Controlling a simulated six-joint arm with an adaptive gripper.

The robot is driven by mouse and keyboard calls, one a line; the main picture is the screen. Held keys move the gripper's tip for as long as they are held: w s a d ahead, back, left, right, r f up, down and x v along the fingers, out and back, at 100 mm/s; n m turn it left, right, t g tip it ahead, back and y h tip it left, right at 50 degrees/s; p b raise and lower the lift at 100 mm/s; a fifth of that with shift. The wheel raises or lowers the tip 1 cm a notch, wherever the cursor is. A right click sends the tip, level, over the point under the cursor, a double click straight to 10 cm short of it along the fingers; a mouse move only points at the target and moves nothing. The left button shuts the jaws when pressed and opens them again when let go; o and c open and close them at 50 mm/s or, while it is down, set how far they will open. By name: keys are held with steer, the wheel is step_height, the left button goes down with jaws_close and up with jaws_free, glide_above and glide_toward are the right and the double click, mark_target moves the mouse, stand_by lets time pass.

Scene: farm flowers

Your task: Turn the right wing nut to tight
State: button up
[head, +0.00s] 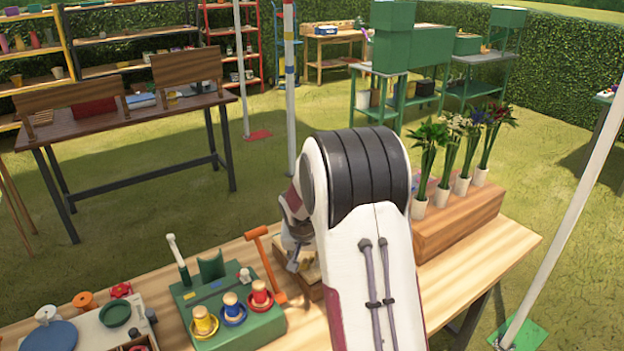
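No wing nut can be made out. My arm covers the middle of the table. Part of a wooden piece (312,290), which may hold the wing nut, shows at the left edge of my arm. My gripper (294,262) shows only in part there, small and grey, pointing down at or just above that wooden piece. Its fingertips are too small and too covered to tell whether they are open or shut, or whether they touch anything.
Left of my gripper, an orange-handled tool (265,262) leans by a green block (262,325) with yellow, blue and red pegs. A white board (88,330) with dishes and knobs lies further left. A wooden stand (455,222) with several flower vases is at right.

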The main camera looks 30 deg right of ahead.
steer(key=shift+d+n+t+y, duration=0.15)
steer(key=shift+n+y, duration=0.3)
steer(key=shift+n, duration=0.65)
steer(key=shift+a+n+t+y, duration=0.1)
steer(key=shift+n+y, duration=0.3)
steer(key=shift+n, duration=0.7)
steer(key=shift+d+n+t+y, duration=0.15)
steer(key=shift+n+y, duration=0.3)
steer(key=shift+n, duration=0.65)
steer(key=v, duration=0.8)
steer(key=shift+w+d+r+n+t+h, duration=0.5)
steer(key=shift+w+d+r+n+h, duration=0.8)
steer(key=shift+d, duration=1)
steer(key=shift+w+d+r+n+t+h, duration=0.6)
steer(key=shift+d+r+n+h, duration=0.3)
steer(key=shift+d+n, duration=1.1)
steer(key=w+a+r+n+t, duration=0.2)
steer(key=w+r+n+t, duration=0.2)
steer(key=n, duration=0.6)
steer(key=shift+w+r+n+y, duration=0.4)
steer(key=shift+w+r, duration=0.85)
steer(key=shift+w, duration=0.05)
